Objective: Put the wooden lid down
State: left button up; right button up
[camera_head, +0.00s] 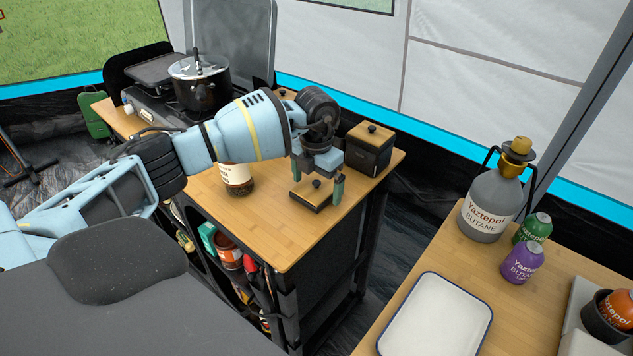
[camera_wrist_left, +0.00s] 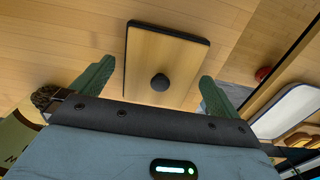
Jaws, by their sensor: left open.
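The wooden lid (camera_head: 311,196) is a small square board with a dark edge and a round black knob. It lies flat on the wooden counter (camera_head: 262,232), near its right part. In the left wrist view the lid (camera_wrist_left: 150,50) sits between and beyond the green fingertips, with its knob towards me. My left gripper (camera_head: 318,186) is open above the lid, its fingers on either side and apart from the knob. In the left wrist view the left gripper (camera_wrist_left: 155,85) is also spread wide and holds nothing. My right gripper is not in view.
A black box with a wooden lid (camera_head: 370,148) stands behind the gripper. A labelled jar (camera_head: 237,179) stands left of the lid. A pot (camera_head: 199,84) sits on the stove at the back left. A white tray (camera_head: 436,316) lies on the right table, across a gap.

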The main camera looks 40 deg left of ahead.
aim_at(317, 182)
pick_arm(q)
jog(key=shift+r, duration=0.25)
notch_tip(317, 182, up, 12)
dwell(0.4)
jog(key=shift+f, duration=0.1)
dwell(0.3)
